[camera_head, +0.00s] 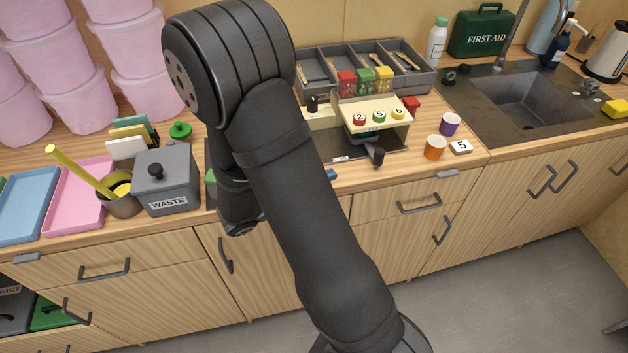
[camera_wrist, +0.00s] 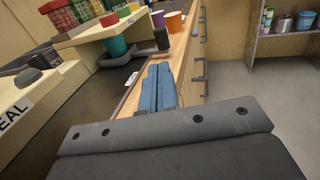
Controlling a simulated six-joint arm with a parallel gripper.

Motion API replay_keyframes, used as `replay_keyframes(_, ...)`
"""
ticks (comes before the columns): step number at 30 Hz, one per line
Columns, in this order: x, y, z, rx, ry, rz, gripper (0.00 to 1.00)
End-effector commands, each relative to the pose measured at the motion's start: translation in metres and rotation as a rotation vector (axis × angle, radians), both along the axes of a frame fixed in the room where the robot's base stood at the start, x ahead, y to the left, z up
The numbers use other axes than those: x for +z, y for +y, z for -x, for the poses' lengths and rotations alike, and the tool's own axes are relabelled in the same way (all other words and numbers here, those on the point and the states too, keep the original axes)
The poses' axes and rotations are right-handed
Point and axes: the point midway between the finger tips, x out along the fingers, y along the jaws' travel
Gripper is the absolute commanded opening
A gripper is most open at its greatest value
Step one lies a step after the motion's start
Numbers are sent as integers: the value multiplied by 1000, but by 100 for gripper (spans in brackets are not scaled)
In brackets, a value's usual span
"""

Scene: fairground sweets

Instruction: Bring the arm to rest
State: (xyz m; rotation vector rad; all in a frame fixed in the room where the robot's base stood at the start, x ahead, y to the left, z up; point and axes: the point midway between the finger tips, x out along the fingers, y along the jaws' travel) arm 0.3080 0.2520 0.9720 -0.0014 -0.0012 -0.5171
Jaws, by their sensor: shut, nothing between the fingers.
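My gripper (camera_wrist: 159,72) shows in the wrist view with its two blue fingers side by side and closed, nothing between them. It is in front of the counter's front edge, near a cream stand (camera_wrist: 95,40) that carries coloured jars. In the head view my dark arm crosses the middle of the picture and hides most of the gripper. A small blue piece at the arm's right edge looks like the fingertips (camera_head: 331,174).
The cream stand (camera_head: 372,112) with numbered buttons stands on the wooden counter. An orange cup (camera_head: 435,148), a purple cup (camera_head: 450,124) and a grey waste bin (camera_head: 166,184) are nearby. Open floor (camera_head: 520,270) lies in front of the cabinets.

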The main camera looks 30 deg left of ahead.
Motion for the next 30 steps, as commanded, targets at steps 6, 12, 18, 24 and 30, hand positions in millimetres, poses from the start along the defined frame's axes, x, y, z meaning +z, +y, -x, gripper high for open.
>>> replay_keyframes(6, 0, 11, 18, 2, 0, -1, 0)
replay_keyframes(12, 0, 13, 23, 0, 0, 0, 0)
replay_keyframes(18, 0, 13, 22, 0, 0, 0, 0)
replay_keyframes(24, 0, 10, 16, -1, 0, 0, 0)
replay_keyframes(30, 0, -3, -4, -4, 0, 1, 0)
